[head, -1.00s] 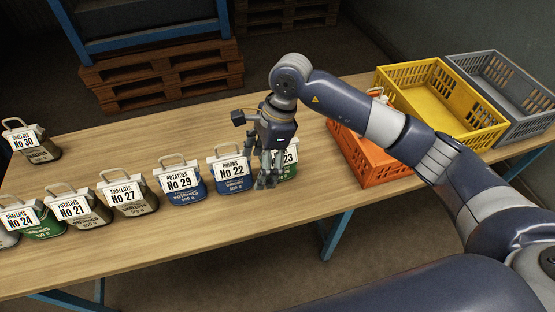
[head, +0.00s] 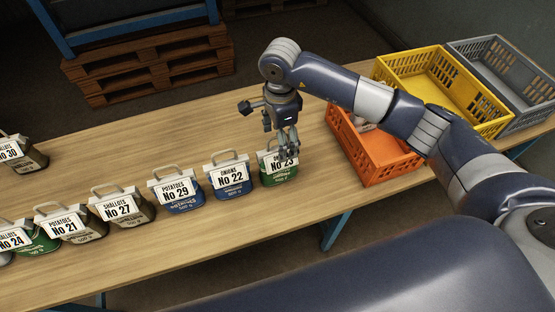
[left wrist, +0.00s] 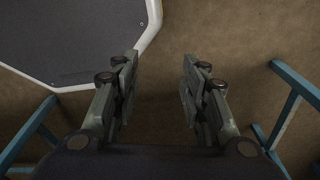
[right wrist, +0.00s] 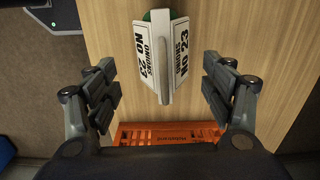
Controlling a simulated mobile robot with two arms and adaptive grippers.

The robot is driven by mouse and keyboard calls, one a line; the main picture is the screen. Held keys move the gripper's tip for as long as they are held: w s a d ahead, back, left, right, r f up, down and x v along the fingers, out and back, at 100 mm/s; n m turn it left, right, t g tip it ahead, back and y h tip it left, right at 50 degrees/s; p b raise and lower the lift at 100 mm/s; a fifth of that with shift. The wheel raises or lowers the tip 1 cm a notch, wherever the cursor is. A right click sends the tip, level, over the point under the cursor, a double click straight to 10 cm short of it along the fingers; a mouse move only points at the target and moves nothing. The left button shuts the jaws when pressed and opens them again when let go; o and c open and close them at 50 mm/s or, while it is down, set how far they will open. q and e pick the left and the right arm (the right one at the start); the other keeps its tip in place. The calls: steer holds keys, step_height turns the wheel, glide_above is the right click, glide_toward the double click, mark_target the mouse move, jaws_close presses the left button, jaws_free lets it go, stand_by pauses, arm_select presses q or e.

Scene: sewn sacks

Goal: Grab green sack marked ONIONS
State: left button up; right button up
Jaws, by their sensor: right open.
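The green sack (head: 278,178) stands upright on the table, at the right end of the row of sacks. In the right wrist view its white tags (right wrist: 155,62) read ONIONS No 23, with its handle (right wrist: 160,75) between them. My right gripper (head: 288,148) is above this sack, open, its fingers pointing down. In the right wrist view the gripper (right wrist: 160,100) has its fingers apart on either side of the handle, not touching it. My left gripper (left wrist: 158,90) shows only in the left wrist view, open and empty over the floor.
A blue ONIONS No 22 sack (head: 231,190) stands close to the left, with several more sacks beyond it. An orange crate (head: 385,179) is to the right, with yellow (head: 480,98) and grey (head: 540,85) crates behind.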

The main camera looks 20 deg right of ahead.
steer(key=shift+f, duration=0.7)
steer(key=shift+a+f+p, duration=0.1)
steer(key=shift+f+p, duration=0.2)
steer(key=shift+p, duration=0.15)
step_height(320, 180, down, 5)
steer(key=shift+w+a+r+p, duration=0.1)
steer(key=shift+w+r+p, duration=0.1)
steer(key=shift+p, duration=0.9)
steer(key=shift+c, duration=1.3)
steer(key=c, duration=0.9)
arm_select(q)
steer(key=r, duration=0.1)
steer(key=s+r, duration=0.1)
steer(key=r, duration=0.1)
steer(key=shift+s+r, duration=0.1)
steer(key=shift+s, duration=0.05)
arm_select(e)
jaws_close()
